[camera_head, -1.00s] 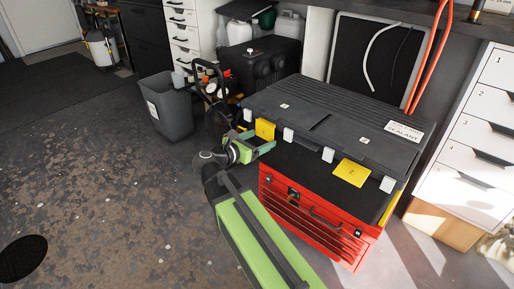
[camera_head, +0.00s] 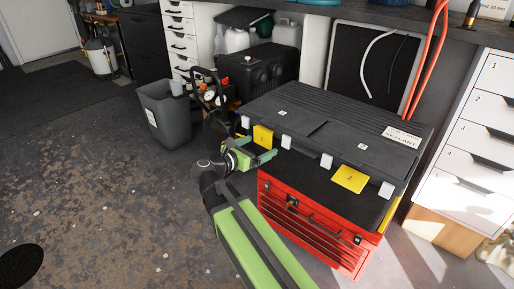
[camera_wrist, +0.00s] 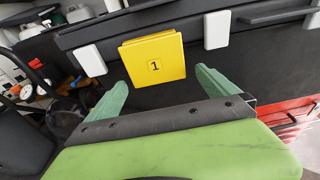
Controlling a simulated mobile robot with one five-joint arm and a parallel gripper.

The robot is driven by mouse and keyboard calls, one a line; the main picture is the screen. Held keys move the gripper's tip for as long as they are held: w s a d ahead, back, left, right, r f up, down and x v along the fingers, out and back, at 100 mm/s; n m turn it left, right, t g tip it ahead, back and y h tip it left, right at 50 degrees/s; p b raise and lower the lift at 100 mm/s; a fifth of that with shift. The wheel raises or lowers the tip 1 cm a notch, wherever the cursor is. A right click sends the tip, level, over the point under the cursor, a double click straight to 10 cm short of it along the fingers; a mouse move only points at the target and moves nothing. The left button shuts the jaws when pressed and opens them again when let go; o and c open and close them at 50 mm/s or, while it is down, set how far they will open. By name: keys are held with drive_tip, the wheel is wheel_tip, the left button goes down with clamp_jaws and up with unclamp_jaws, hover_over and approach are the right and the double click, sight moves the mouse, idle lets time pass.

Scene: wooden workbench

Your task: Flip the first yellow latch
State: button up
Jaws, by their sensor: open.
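The first yellow latch (camera_head: 263,136), marked 1, is on the front of the black toolbox (camera_head: 330,122), near its left end. In the wrist view the yellow latch (camera_wrist: 154,57) is upright and square, ahead of my gripper (camera_wrist: 160,85) and between the lines of its two fingers. My gripper (camera_head: 258,150) is open and empty, just in front of and below the latch. A small gap shows between the fingertips and the latch in the wrist view. A second yellow latch (camera_head: 349,179) is farther right and looks raised outward.
White latches (camera_wrist: 90,60) and (camera_wrist: 217,30) flank the first yellow latch. A red tool chest (camera_head: 310,228) stands below the black box. A grey bin (camera_head: 166,112) is at the left, and white drawers (camera_head: 485,135) are at the right. Open floor lies at the left.

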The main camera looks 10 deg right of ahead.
drive_tip(key=p+v, duration=0.2)
drive_tip(key=v, duration=1.5)
drive_tip(key=shift+s+p, duration=0.15)
drive_tip(key=shift+p, duration=0.25)
drive_tip(key=shift+a, duration=0.1)
drive_tip(key=s+d+f+m+g+y+p, duration=0.4)
drive_tip(key=d+f+m+g+y+p, duration=0.5)
drive_tip(key=d+m, duration=0.65)
drive_tip(key=a+r+m+y+p, duration=0.1)
drive_tip(key=r+m+p, duration=0.2)
drive_tip(key=r+p, duration=0.9)
drive_tip(key=s+a+r+m+y+p, duration=0.1)
drive_tip(key=r+m+p, duration=0.2)
drive_tip(key=r+p, duration=0.9)
drive_tip(key=a+r+m+y+p, duration=0.1)
drive_tip(key=r+m+y+p, duration=0.1)
drive_tip(key=r+p, duration=1.1)
drive_tip(key=shift+s+m+p, duration=0.15)
drive_tip(key=shift+m+p, duration=0.6)
drive_tip(key=shift+p, duration=0.25)
drive_tip(key=shift+r, duration=0.1)
